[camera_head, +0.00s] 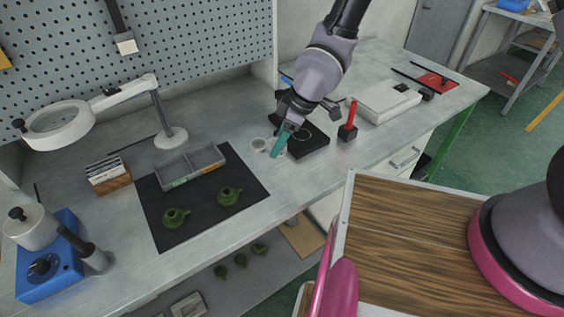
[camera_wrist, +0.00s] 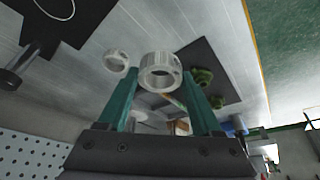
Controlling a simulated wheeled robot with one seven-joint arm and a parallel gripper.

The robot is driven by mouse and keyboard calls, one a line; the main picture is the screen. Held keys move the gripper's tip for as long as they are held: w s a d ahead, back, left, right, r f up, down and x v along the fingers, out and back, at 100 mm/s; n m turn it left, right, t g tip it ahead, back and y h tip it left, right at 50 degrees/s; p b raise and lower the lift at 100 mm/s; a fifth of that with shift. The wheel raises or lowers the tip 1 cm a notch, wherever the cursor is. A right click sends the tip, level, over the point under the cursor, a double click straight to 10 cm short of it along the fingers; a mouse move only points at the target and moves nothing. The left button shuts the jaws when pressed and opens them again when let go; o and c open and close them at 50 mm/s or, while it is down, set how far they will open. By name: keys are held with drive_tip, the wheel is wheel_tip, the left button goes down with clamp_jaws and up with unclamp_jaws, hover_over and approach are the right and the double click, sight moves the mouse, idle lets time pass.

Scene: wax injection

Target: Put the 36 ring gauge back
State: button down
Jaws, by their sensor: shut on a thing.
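My gripper (camera_head: 281,142) reaches down over the bench, its teal fingers closed on a pale ring gauge. In the wrist view the held ring (camera_wrist: 160,72) sits between the fingertips, its round hole facing the camera. Its marking is too small to read. A second, similar pale ring (camera_wrist: 116,61) lies on the bench beside it, also visible in the head view (camera_head: 259,144). A black pad (camera_head: 314,143) with a thin pale circle on it lies right of the gripper. I cannot tell whether the held ring touches the bench.
A dark mat (camera_head: 200,214) at left carries a grey divided tray (camera_head: 190,166) and two green pieces. A black base with a red post (camera_head: 349,122) stands right of the pad. A magnifier lamp (camera_head: 170,138) stands behind. Bare bench lies in front of the gripper.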

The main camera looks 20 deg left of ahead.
sight(275, 174)
wheel_tip(275, 174, down, 9)
drive_tip(key=shift+f, duration=0.1)
idle(0.3)
drive_tip(key=shift+c, duration=0.3)
unclamp_jaws()
drive_tip(key=v, duration=1.2)
drive_tip(key=shift+w, duration=0.15)
